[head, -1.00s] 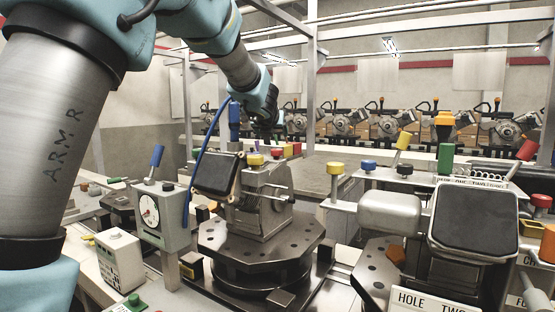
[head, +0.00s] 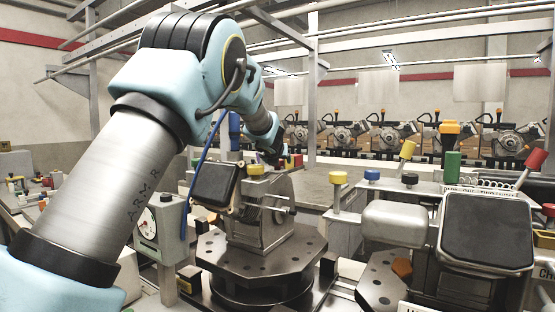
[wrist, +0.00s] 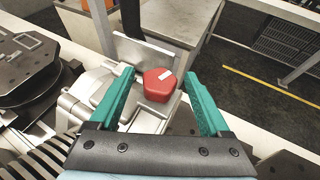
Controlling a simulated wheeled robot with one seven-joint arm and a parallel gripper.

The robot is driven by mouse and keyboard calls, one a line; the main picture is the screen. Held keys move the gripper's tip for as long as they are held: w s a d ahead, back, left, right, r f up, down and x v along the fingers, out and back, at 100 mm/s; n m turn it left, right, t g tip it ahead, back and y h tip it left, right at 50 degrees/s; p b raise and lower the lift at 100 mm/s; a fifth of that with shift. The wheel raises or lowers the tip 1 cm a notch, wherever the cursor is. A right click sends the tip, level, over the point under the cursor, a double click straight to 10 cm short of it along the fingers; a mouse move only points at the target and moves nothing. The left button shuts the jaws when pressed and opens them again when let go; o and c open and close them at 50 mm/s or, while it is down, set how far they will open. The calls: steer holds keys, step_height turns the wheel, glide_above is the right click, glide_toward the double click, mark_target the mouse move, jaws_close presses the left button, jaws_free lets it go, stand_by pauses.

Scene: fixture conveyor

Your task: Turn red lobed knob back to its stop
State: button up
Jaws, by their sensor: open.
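The red lobed knob (wrist: 160,85) shows in the wrist view, with a small white mark on its top. It sits on a pale grey cast housing (wrist: 92,96). My gripper (wrist: 159,76) is open, with one teal finger on each side of the knob. Gaps show between the fingers and the knob, and nothing is held. In the head view my gripper is small and dark behind the fixture with the yellow knob (head: 255,169), and its fingers are hard to make out. I cannot tell for sure which red spot there is the knob.
A grey plate (wrist: 145,52) stands just behind the knob. In the head view, an octagonal turntable (head: 285,262) carries a grey fixture, and a dark padded block (head: 487,230) stands to the right.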

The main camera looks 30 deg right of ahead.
steer(key=shift+w+d+f, duration=0.25)
steer(key=shift+w+d, duration=0.05)
steer(key=shift+w, duration=0.15)
jaws_close()
stand_by(0.5)
